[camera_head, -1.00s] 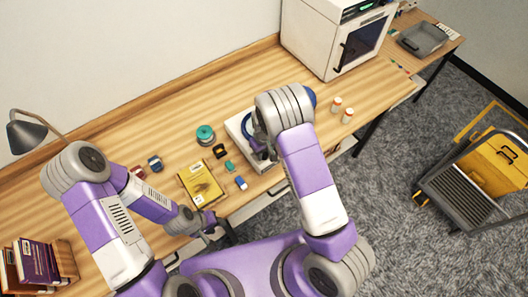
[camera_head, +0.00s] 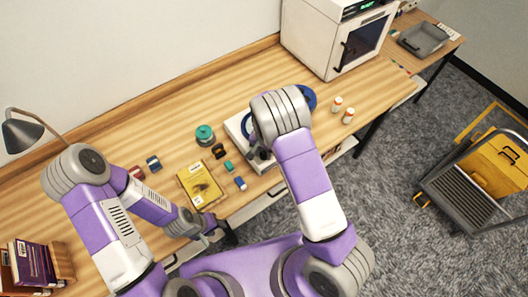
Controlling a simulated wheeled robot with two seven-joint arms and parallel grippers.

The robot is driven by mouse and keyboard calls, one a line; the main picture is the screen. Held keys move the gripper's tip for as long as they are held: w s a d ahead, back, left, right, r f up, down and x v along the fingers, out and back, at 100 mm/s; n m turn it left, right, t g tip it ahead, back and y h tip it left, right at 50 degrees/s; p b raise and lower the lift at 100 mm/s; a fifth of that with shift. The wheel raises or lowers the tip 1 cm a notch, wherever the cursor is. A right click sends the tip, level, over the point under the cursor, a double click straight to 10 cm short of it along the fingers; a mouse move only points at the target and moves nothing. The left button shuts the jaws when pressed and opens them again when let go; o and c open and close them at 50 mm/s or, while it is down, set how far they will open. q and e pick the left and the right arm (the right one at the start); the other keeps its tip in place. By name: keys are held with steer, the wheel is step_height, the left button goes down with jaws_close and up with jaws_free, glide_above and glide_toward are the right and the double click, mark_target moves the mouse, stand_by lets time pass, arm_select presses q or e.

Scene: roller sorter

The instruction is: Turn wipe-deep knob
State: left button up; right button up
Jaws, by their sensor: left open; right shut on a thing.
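A white roller sorter (camera_head: 235,127) with blue round parts (camera_head: 309,97) stands on the wooden table, largely covered by my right arm. My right gripper (camera_head: 259,155) is at the near front of the white unit, low under my arm. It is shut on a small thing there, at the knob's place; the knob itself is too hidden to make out. My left gripper (camera_head: 214,226) is open and empty at the table's front edge, left of the unit and near a yellow book.
The yellow book (camera_head: 200,184), a teal round tin (camera_head: 205,134) and several small coloured items lie left of the unit. A white oven-like box (camera_head: 335,40) is at the back right. A cart (camera_head: 480,180) stands on the carpet.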

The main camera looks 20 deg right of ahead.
mark_target(264, 155)
steer(key=m, duration=0.3)
steer(key=shift+m, duration=0.3)
steer(key=shift+m+p, duration=0.35)
steer(key=shift+m, duration=1.45)
steer(key=o, duration=1)
steer(key=shift+o, duration=0.2)
step_height(264, 155, up, 8)
steer(key=shift+f, duration=0.2)
steer(key=shift+s, duration=0.1)
